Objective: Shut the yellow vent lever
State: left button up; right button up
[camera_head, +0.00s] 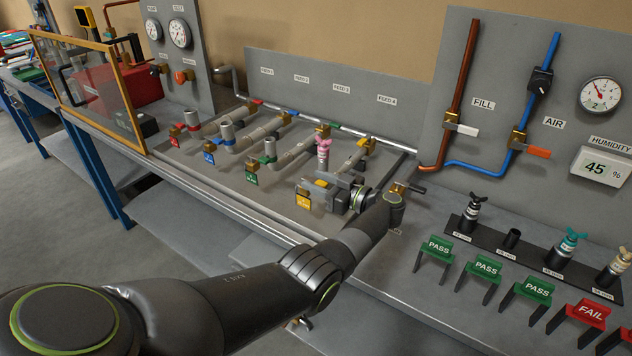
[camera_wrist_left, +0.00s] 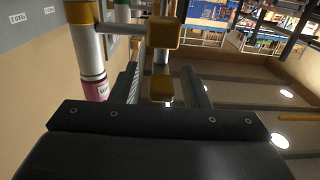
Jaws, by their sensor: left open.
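A yellow tag (camera_head: 303,198) hangs at the front of the right-most coil on the bench. A pink-banded fitting (camera_head: 323,148) stands upright just behind it and also shows at the left of the left wrist view (camera_wrist_left: 95,88). My left gripper (camera_head: 328,188) is open and reaches in from the right, close to the yellow-tagged coil end. In the left wrist view, a yellow-brass block (camera_wrist_left: 160,88) shows between the two fingers, with another brass block (camera_wrist_left: 165,32) above it. I cannot make out contact or the lever's angle; the gripper covers part of this spot. My right gripper is not in view.
Red (camera_head: 177,130), blue (camera_head: 209,158) and green (camera_head: 251,179) tags mark the coils to the left. A back panel (camera_head: 300,85) rises behind. PASS stands (camera_head: 437,247), a FAIL stand (camera_head: 590,312) and a black fitting rack (camera_head: 512,239) occupy the right bench.

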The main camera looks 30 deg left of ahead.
aim_at(327, 185)
pick_arm(q)
jog(key=d+b, duration=0.2)
jog(key=d, duration=0.3)
jog(key=shift+s+d+f, duration=0.1)
jog(key=shift+d+f, duration=0.05)
jog(key=shift+d, duration=0.8)
jog(key=shift+s, duration=0.1)
